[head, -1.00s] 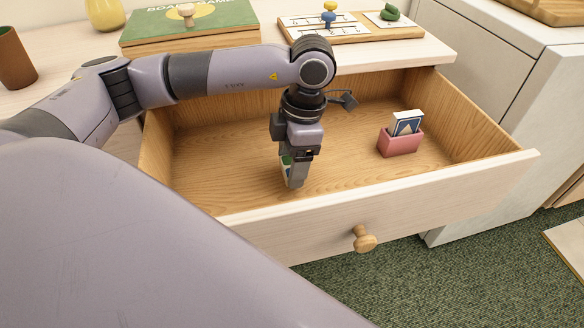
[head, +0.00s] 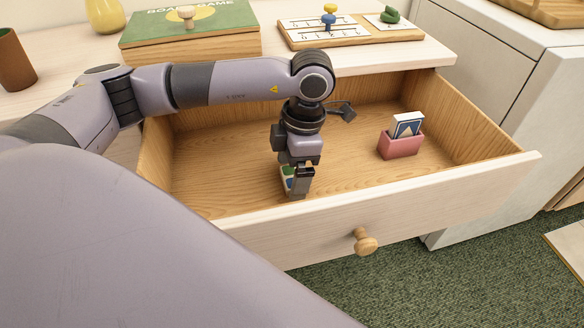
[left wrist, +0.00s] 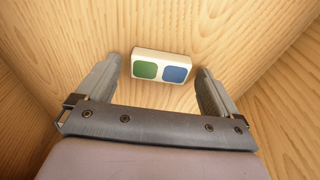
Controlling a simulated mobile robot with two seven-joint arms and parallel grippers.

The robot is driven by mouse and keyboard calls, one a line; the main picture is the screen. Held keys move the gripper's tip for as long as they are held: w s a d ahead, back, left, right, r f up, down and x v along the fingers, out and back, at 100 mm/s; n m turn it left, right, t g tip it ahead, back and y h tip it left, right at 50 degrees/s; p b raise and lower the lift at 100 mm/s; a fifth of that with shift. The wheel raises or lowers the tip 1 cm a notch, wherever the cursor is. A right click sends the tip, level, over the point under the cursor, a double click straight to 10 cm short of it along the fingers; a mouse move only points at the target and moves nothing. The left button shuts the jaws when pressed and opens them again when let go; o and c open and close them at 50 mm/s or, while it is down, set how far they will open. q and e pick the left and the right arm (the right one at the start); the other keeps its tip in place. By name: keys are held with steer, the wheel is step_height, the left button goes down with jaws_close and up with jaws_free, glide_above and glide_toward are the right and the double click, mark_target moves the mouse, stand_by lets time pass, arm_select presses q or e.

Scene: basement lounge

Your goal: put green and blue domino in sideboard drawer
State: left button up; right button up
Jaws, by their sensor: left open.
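The green and blue domino (left wrist: 160,68) is a white block with one green and one blue square. In the left wrist view it lies on the wooden drawer floor, between and slightly beyond my open left fingertips, apparently touching neither. In the head view the domino (head: 287,176) shows partly behind my left gripper (head: 298,190), which points down inside the open sideboard drawer (head: 215,165), near its front wall. The left gripper also shows in the left wrist view (left wrist: 160,80). My right gripper is not in view.
A pink holder (head: 400,147) with cards (head: 407,124) stands in the drawer's right part. The drawer front has a round wooden knob (head: 365,241). On the sideboard top are a green board game box (head: 225,28) and a peg board (head: 345,38). The drawer's left floor is clear.

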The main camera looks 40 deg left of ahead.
arm_select(q)
step_height(320, 180, up, 12)
steer(key=w+d+p, duration=0.1)
steer(key=p, duration=0.1)
steer(key=shift+w, duration=0.2)
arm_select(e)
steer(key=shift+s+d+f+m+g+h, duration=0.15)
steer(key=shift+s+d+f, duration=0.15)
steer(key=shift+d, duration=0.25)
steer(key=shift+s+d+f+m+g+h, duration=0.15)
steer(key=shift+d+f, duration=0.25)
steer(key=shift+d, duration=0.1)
arm_select(q)
steer(key=shift+d+f, duration=0.1)
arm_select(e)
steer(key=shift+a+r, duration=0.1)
